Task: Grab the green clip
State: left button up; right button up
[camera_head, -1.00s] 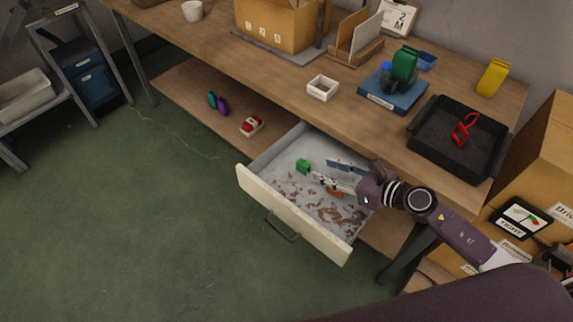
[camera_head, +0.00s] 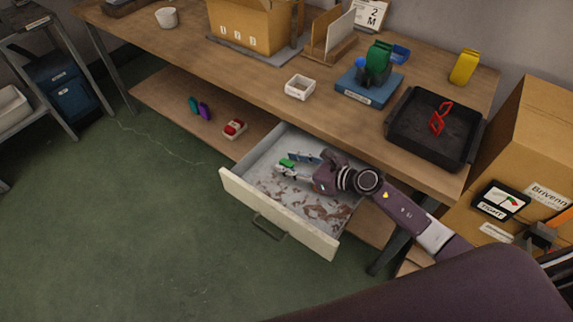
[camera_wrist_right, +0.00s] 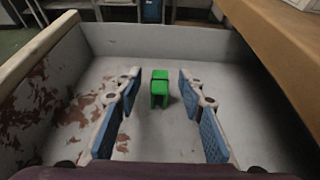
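The green clip (camera_head: 287,162) lies in the open drawer (camera_head: 283,215), near its left inner side. In the right wrist view the green clip (camera_wrist_right: 159,88) stands on the drawer floor, centred between the lines of the two fingers, around fingertip level. My right gripper (camera_head: 292,166) reaches into the drawer from the right, and its fingers point at the clip. In the wrist view the right gripper (camera_wrist_right: 158,80) is open, with blue pads on both sides and a gap to the clip on each side. My left gripper is not in view.
The drawer walls surround the gripper, and the workbench (camera_head: 240,75) edge overhangs beside it. Reddish-brown patches mark the drawer floor. A black tray (camera_head: 400,145) with a red item (camera_head: 440,117), a blue scale (camera_head: 368,93) and a white dish (camera_head: 299,87) stand on the bench.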

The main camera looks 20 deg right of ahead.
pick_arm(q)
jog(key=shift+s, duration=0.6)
pick_arm(e)
jog(key=c, duration=0.9)
jog(key=shift+o, duration=0.2)
jog(key=shift+r, duration=0.15)
